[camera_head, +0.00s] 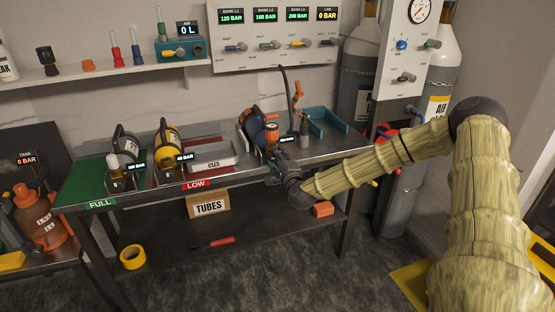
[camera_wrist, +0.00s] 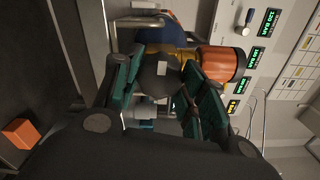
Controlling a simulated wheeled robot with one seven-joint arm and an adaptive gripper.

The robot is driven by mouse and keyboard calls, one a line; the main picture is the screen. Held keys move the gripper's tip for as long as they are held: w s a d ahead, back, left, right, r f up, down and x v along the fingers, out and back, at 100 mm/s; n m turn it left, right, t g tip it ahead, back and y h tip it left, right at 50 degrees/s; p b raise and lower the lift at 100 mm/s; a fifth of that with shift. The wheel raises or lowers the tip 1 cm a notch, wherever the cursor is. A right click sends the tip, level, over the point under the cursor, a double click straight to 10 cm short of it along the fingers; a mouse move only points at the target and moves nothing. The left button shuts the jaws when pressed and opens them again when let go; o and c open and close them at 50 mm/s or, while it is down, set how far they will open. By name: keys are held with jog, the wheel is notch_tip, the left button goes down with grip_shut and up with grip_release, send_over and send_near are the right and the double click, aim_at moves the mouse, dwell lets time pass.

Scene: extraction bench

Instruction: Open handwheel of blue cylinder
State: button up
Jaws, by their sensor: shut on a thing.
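The blue cylinder (camera_head: 250,122) lies on the right part of the bench, its valve end toward me. It also shows as a blue body (camera_wrist: 165,34) at the top of the wrist view. My gripper (camera_head: 277,164) is at that valve end, above the bench's front edge. In the wrist view its green-padded fingers (camera_wrist: 160,88) stand on both sides of a dark round handwheel (camera_wrist: 158,72) and are shut on it. The head view hides the handwheel behind the gripper. How far the wheel is turned cannot be told.
Yellow (camera_head: 168,142) and dark (camera_head: 126,142) cylinders lie to the left, beside a USED tray (camera_head: 213,158). An orange-capped part (camera_wrist: 222,63) sits close to my fingers. A teal tray (camera_head: 328,122) is at the right. Gas cylinders (camera_head: 412,190) stand beyond the bench's right end.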

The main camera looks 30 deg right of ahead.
jog(key=shift+f+m+b, duration=0.15)
jog(key=shift+m+b, duration=2)
jog(key=shift+m, duration=15.65)
jog(key=o, duration=1)
jog(key=shift+s+d, duration=0.1)
